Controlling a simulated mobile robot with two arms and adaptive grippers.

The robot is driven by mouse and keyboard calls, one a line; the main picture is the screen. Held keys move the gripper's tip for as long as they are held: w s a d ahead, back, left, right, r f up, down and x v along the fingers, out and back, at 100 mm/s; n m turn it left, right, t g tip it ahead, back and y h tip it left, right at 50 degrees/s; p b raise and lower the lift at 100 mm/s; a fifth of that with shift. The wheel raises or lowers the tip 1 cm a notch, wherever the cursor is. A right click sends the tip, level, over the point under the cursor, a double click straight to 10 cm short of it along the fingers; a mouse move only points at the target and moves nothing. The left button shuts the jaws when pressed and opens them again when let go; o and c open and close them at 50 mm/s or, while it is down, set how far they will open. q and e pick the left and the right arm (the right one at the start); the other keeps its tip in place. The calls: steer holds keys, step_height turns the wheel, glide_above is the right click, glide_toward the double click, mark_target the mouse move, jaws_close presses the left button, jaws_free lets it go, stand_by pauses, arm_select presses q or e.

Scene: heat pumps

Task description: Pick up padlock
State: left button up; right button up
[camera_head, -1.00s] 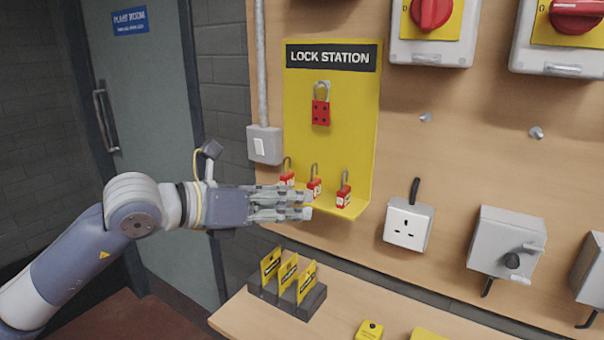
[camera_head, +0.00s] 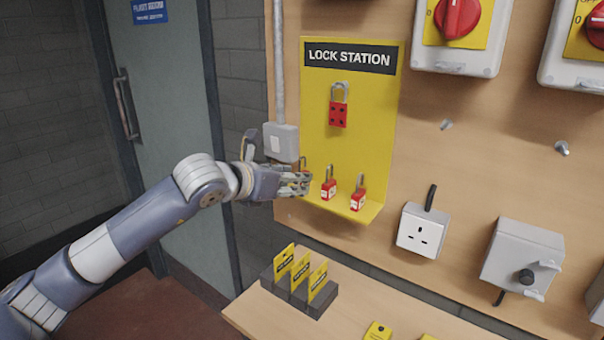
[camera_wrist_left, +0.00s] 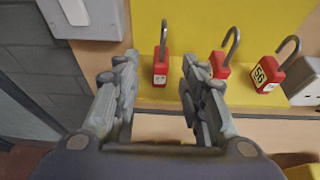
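Three red padlocks with open grey shackles stand on the shelf of the yellow lock station (camera_head: 316,105). The left padlock (camera_wrist_left: 161,72) shows between the fingers of my left gripper (camera_wrist_left: 157,85) in the left wrist view, a little beyond them. In the head view my left gripper (camera_head: 305,184) hides most of it. The middle padlock (camera_head: 328,190) and the right padlock (camera_head: 358,198) stand to its right. The middle one is partly behind my right-hand finger in the wrist view. My left gripper is open, with nothing between its fingers. My right gripper is not in view.
A red lockout hasp (camera_head: 338,106) hangs above the shelf. A grey switch box (camera_head: 281,142) sits on the wall just left of the station. Below, a wooden bench (camera_head: 262,316) carries a black holder (camera_head: 320,303) with yellow tags. A socket (camera_head: 421,230) is at right.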

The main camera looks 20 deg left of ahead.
arm_select(q)
steer(key=shift+x, duration=0.9)
steer(key=shift+s+r, duration=0.1)
steer(key=shift+c, duration=1.1)
jaws_close()
steer(key=shift+r, duration=0.15)
